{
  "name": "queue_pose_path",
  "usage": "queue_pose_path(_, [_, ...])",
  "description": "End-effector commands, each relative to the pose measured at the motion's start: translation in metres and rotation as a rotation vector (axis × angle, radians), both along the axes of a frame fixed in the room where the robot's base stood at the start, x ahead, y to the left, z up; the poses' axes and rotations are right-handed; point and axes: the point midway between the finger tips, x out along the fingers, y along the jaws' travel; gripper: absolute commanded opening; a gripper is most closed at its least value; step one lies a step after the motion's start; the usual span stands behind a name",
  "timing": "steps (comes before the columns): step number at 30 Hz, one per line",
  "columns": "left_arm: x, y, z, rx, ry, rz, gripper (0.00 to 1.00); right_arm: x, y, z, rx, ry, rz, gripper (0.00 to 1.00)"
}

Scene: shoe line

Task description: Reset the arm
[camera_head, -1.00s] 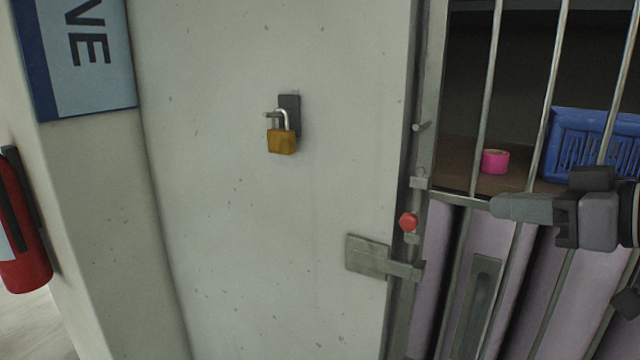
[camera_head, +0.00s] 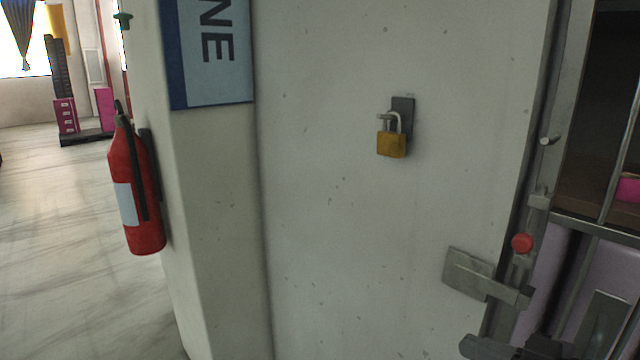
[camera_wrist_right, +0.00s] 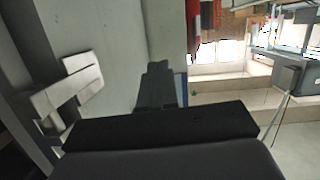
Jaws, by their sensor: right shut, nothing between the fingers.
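My right gripper (camera_head: 482,346) shows at the bottom right of the head view, in front of the barred door and below the metal latch (camera_head: 486,277). It is shut with nothing held. In the right wrist view my gripper (camera_wrist_right: 158,75) points up the picture along the pale wall, with the latch (camera_wrist_right: 72,90) to its left and apart from it. My left gripper is in neither view.
A brass padlock (camera_head: 391,144) hangs on the concrete wall (camera_head: 340,230). A red knob (camera_head: 522,243) sits by the barred door, with a pink roll (camera_head: 629,188) behind the bars. A red fire extinguisher (camera_head: 135,190) hangs left of the pillar. Open floor (camera_head: 70,230) lies at left.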

Motion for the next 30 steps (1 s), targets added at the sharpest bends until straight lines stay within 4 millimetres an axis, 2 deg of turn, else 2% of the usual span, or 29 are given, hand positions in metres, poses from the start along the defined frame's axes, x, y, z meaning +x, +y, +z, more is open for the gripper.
queue_pose_path(1, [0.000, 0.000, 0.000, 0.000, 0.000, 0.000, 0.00, -0.002, 0.006, -0.017, 0.021, 0.008, -0.012, 0.00])
queue_pose_path(5, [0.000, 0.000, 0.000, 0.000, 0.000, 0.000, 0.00, -0.006, 0.015, -0.056, 0.036, 0.019, -0.059, 0.00])
queue_pose_path(11, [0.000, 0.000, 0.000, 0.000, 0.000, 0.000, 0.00, -0.025, 0.022, -0.121, 0.038, 0.067, -0.168, 0.00])
queue_pose_path(17, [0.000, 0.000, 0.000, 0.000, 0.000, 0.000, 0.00, -0.062, 0.025, -0.191, 0.002, 0.164, -0.305, 0.00])
queue_pose_path(21, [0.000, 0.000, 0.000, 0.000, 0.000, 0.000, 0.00, -0.097, 0.026, -0.236, -0.043, 0.252, -0.394, 0.00])
queue_pose_path(25, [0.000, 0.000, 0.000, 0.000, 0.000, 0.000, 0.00, -0.126, 0.027, -0.266, -0.083, 0.323, -0.453, 0.00])
queue_pose_path(30, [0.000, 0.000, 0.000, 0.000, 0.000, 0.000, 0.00, -0.146, 0.027, -0.283, -0.114, 0.370, -0.487, 0.00])
